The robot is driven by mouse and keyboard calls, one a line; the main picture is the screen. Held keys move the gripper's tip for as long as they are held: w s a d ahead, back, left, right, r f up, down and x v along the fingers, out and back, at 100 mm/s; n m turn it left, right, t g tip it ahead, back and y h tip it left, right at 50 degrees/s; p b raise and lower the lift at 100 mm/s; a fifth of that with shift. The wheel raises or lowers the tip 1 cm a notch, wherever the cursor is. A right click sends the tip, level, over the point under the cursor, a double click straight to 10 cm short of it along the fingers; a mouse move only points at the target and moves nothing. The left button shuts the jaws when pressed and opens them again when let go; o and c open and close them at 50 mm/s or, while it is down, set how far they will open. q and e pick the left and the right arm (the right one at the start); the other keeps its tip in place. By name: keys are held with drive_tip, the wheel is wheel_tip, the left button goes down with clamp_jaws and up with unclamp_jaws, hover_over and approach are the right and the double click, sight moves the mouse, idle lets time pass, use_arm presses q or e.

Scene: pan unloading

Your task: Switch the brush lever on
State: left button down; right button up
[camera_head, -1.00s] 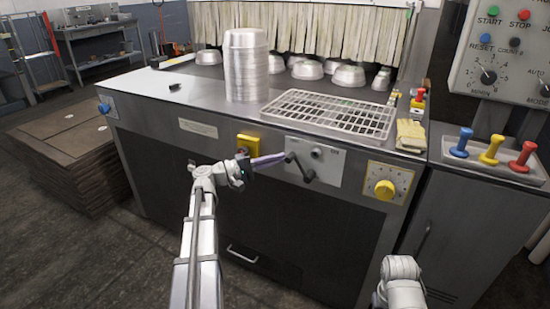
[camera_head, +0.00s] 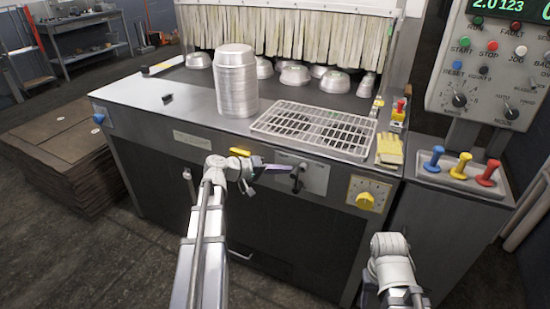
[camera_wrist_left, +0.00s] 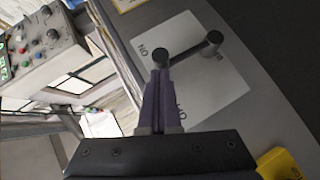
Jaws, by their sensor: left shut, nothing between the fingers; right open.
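The dark brush lever (camera_head: 297,184) is on a light plate (camera_head: 316,180) on the machine's front panel. In the left wrist view the lever (camera_wrist_left: 189,49) is a short bar with a round post at each end, and the plate (camera_wrist_left: 215,80) carries small printed labels. My left gripper (camera_head: 287,167) is shut, with slim purple fingers and nothing between them. In the left wrist view its fingertips (camera_wrist_left: 162,73) are right at the nearer post; I cannot tell whether they touch. My right arm shows at the lower right, but its gripper is not visible.
A yellow dial (camera_head: 366,200) sits right of the plate and a yellow part (camera_head: 240,152) left of it. A wire rack (camera_head: 315,129), stacked pans (camera_head: 237,85) and yellow gloves (camera_head: 389,149) are on top. Coloured levers (camera_head: 460,166) stand at the right.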

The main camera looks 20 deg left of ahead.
sight(297, 172)
use_arm(q)
drive_tip(key=d+y+p, duration=0.1)
drive_tip(key=d+r+m+p, duration=0.1)
drive_tip(key=d+p, duration=0.1)
drive_tip(key=shift+s+d+m+g+y, duration=0.1)
drive_tip(key=shift+d+m+g+y, duration=0.05)
drive_tip(key=shift+m+g+y, duration=0.2)
drive_tip(key=shift+d+f+m+g+y+p, duration=0.15)
drive_tip(key=shift+d+m+g+y+p, duration=0.1)
drive_tip(key=shift+d+y+p, duration=0.4)
drive_tip(key=shift+d+f+m+y, duration=0.15)
drive_tip(key=shift+d+f+y, duration=0.15)
drive_tip(key=shift+d, duration=0.3)
drive_tip(key=shift+d+f+m+y, duration=0.2)
drive_tip(key=shift+d+y, duration=0.1)
drive_tip(key=shift+d, duration=0.3)
use_arm(e)
wheel_tip(297, 172, up, 5)
drive_tip(key=shift+r, duration=0.2)
use_arm(q)
drive_tip(key=shift+d, duration=0.15)
drive_tip(key=shift+r, duration=0.1)
use_arm(e)
drive_tip(key=shift+r, duration=0.1)
